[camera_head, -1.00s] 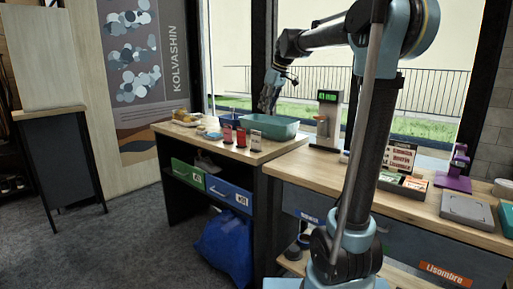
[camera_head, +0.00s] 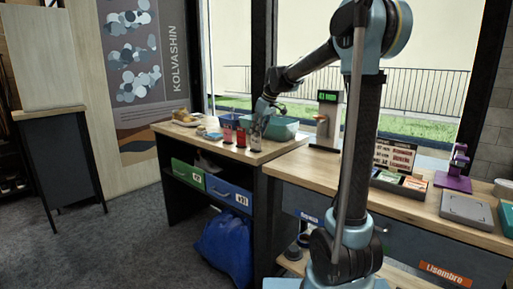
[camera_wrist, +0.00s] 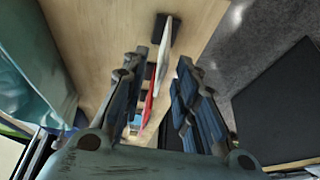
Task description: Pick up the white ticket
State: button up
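The white ticket (camera_head: 255,142) stands upright at the front right corner of the wooden counter, partly covered by my gripper (camera_head: 261,115) in the head view. In the wrist view the white ticket (camera_wrist: 163,52) shows nearly edge-on in a dark holder, beyond and between the fingertips. My gripper (camera_wrist: 157,75) is open, pointing down above it, with a finger on each side of the row of tickets. Nothing is held. Whether a finger touches the ticket cannot be told.
A scale with a green display (camera_head: 327,97) is to the right. The counter front edge is close.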

aim_at(256, 149)
jog(key=x, duration=0.4)
jog(key=shift+s+f, duration=0.1)
grip_shut()
